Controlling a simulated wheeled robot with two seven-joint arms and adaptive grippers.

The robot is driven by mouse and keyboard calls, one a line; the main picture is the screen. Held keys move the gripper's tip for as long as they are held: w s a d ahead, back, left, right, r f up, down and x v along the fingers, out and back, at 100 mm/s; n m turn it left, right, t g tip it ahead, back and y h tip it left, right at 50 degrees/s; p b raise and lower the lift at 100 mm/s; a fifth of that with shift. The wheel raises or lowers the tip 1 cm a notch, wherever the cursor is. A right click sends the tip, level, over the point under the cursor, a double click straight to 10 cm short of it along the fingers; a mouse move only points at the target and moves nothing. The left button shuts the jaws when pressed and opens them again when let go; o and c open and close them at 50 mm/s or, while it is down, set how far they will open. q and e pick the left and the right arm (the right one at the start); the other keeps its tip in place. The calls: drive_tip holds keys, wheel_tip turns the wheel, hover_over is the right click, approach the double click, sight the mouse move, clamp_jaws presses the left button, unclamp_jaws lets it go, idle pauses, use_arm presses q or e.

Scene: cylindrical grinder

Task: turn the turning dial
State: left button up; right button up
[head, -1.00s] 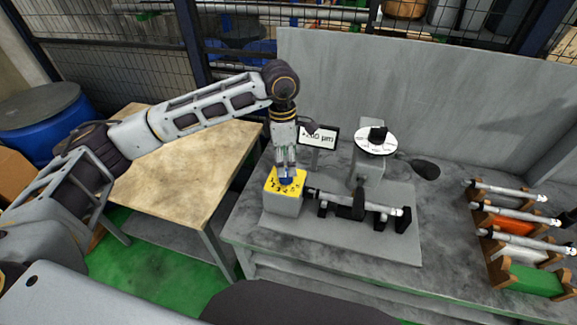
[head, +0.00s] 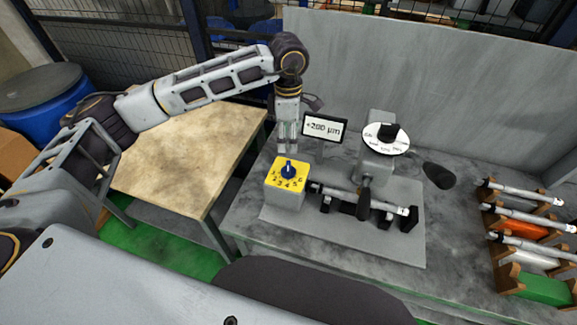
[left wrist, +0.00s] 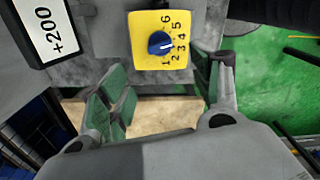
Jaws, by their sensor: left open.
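A blue knob (head: 289,169) sits on a yellow face numbered 1 to 6, on top of a grey box (head: 284,192) at the left end of the grinder. My right gripper is not in view.
A display (head: 325,128) reading +200 µm stands close right of my gripper. A white graduated disc with a black knob (head: 386,138) tops the grinder. A rack (head: 507,252) of cylindrical parts stands at right. A wooden-topped table (head: 170,165) is at left.

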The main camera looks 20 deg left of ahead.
sight(289, 165)
use_arm(q)
wheel_tip(289, 165, down, 14)
drive_tip(key=p, duration=0.2)
drive_tip(key=shift+r+p, duration=0.1)
drive_tip(key=shift+p, duration=0.3)
idle(0.5)
drive_tip(key=c, duration=1)
